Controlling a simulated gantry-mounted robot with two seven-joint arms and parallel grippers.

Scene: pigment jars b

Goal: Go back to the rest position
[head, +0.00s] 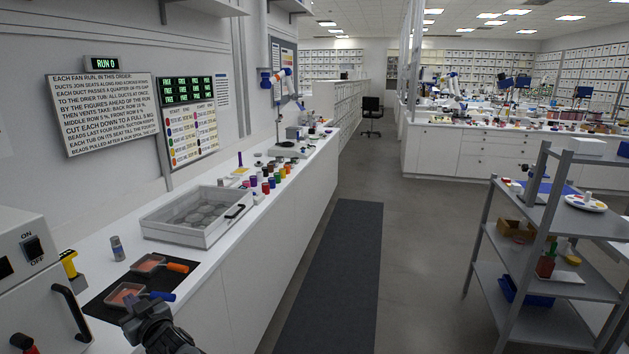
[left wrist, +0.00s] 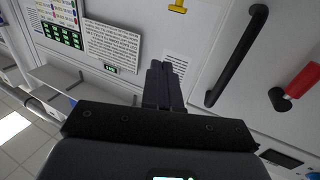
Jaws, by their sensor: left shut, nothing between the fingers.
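My left gripper (head: 135,318) is low in the left of the head view, beside the near end of the white bench. In the left wrist view its fingers (left wrist: 162,82) are together with nothing between them. Behind it in the head view lies a black mat (head: 104,297) with two small trays of reddish material and tools with an orange handle (head: 177,267) and a blue handle (head: 162,296). I cannot tell whether the gripper touches the mat. My right gripper is not in view.
A white appliance (head: 25,262) with a black handle stands at the left. A grey bin (head: 195,228) and several coloured jars stand farther along the bench. A grey shelf rack (head: 540,215) stands at the right. The floor mat (head: 335,270) between is clear.

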